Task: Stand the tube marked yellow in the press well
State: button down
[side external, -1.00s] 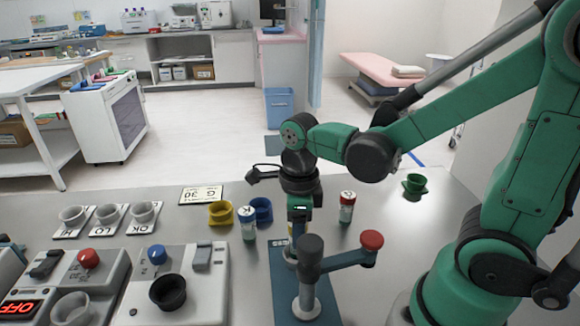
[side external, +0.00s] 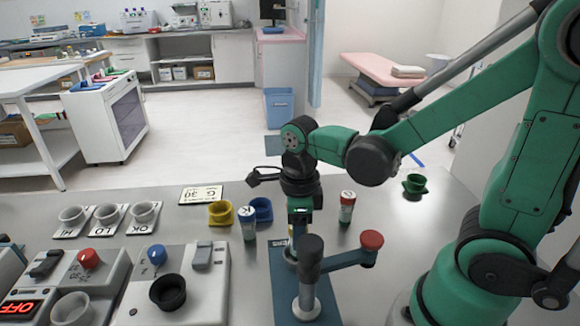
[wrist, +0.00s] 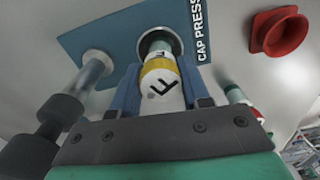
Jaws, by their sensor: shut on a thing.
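The tube marked yellow (wrist: 158,72) has a yellow band and a white part with a black letter in the wrist view. My gripper (wrist: 160,85) is shut on it, one blue finger on each side. The tube's far end is at the round press well (wrist: 144,41) in the blue cap press base (wrist: 115,35). I cannot tell how deep it sits. In the side view my gripper (side external: 292,250) is over the press base (side external: 285,290), behind the press post (side external: 309,275), and the tube is mostly hidden.
A blue-marked tube (side external: 248,223) and a red-marked tube (side external: 347,207) stand either side. Yellow (side external: 220,214), blue (side external: 262,211) and green (side external: 415,186) cups stand nearby; a red cup (wrist: 280,35) shows in the wrist view.

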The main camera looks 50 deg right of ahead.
jog(key=shift+f, duration=0.65)
jog(key=c, duration=0.7)
grip_release()
jog(key=shift+r, duration=5.55)
